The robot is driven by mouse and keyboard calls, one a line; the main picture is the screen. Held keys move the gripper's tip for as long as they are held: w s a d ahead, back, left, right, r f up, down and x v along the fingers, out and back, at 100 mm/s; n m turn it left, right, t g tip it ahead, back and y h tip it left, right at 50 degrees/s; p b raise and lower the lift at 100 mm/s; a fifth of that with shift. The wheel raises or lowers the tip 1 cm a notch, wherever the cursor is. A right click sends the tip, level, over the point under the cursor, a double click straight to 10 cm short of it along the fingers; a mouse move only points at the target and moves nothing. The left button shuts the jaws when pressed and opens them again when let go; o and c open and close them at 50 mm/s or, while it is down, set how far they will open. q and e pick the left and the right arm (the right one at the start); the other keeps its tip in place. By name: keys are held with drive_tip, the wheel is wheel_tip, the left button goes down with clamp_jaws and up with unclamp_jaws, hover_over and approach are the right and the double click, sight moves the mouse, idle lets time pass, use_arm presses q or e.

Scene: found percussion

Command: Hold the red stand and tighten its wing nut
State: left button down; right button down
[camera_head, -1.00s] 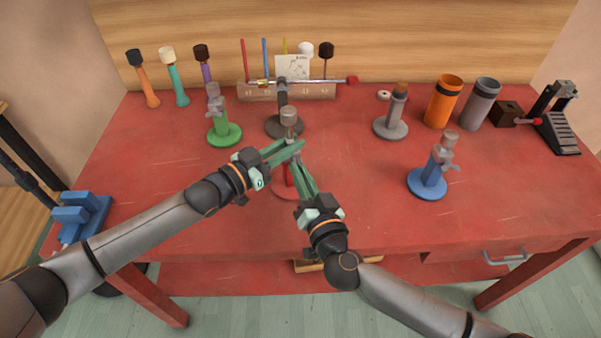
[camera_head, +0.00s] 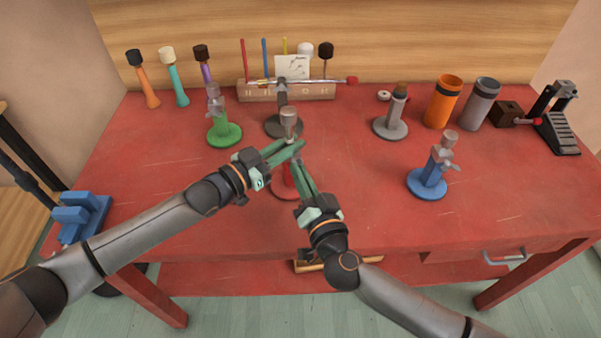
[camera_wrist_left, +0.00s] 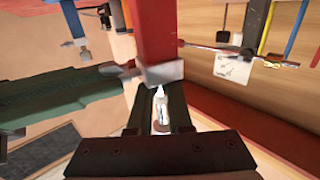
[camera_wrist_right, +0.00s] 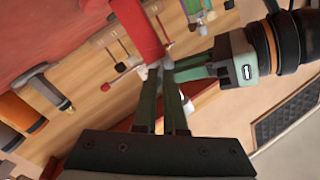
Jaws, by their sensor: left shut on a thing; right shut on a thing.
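The red stand (camera_head: 284,192) stands upright on the red table, with a grey cup-like top (camera_head: 288,117) above the grippers. Its red post also shows in the left wrist view (camera_wrist_left: 154,30) and right wrist view (camera_wrist_right: 138,32). My left gripper (camera_head: 298,146) is shut on the stand near its grey collar (camera_wrist_left: 162,74). My right gripper (camera_head: 297,160) comes from the lower right, just below the left fingertips, and is shut on the small grey wing nut (camera_wrist_left: 122,70) at the collar's side. The fingers mostly hide the nut and collar in the head view.
A green stand (camera_head: 224,134), a dark stand (camera_head: 284,126), a grey stand (camera_head: 391,126) and a blue stand (camera_head: 428,182) stand around. A wooden rack (camera_head: 290,91) with mallets is behind. Orange (camera_head: 442,104) and grey (camera_head: 481,106) cups stand back right. The table's front right is clear.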

drive_tip(key=m, duration=1)
drive_tip(key=shift+s, duration=0.1)
drive_tip(key=shift+a+m, duration=0.1)
drive_tip(key=shift+m, duration=0.3)
drive_tip(key=c, duration=1)
unclamp_jaws()
drive_tip(key=v, duration=1.2)
